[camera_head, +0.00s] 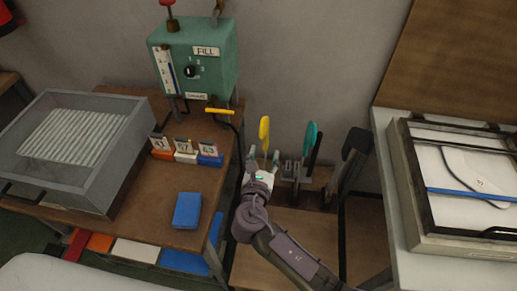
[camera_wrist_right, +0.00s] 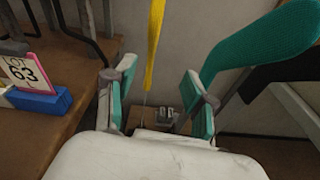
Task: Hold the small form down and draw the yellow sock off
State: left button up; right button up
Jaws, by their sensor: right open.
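The yellow sock (camera_head: 264,131) is drawn over an upright form, with its toe end up, behind my right gripper. It also shows in the right wrist view as a narrow yellow strip (camera_wrist_right: 153,45), with a thin grey stem below it. The form inside is hidden by the sock. My right gripper (camera_head: 262,170) is open, with its teal-padded fingers (camera_wrist_right: 159,78) spread to either side of the sock's line. The sock appears beyond the fingers, and I see no contact. My left gripper is not in view.
A teal sock (camera_head: 310,139) on another form stands close on the right, and shows large in the right wrist view (camera_wrist_right: 262,45). A dark upright paddle (camera_head: 356,145) is further right. A green box (camera_head: 215,60), lot cards (camera_head: 185,146) and a blue block (camera_head: 187,211) are left.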

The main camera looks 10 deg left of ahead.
aim_at(261, 136)
jog(key=shift+n+t, duration=0.7)
jog(key=r, duration=0.2)
jog(key=a+r, duration=0.1)
jog(key=r, duration=0.1)
jog(key=shift+s+a+r, duration=0.15)
jog(key=shift+r, duration=0.15)
jog(key=w+b, duration=0.2)
jog(key=w, duration=0.1)
jog(key=w+b, duration=0.1)
jog(key=w, duration=0.1)
jog(key=shift+f, duration=0.25)
jog(key=shift+w+r+b, duration=0.1)
jog(key=shift+w+b, duration=0.55)
jog(key=shift+w, duration=0.25)
grip_shut()
jog(key=shift+c, duration=1)
grip_release()
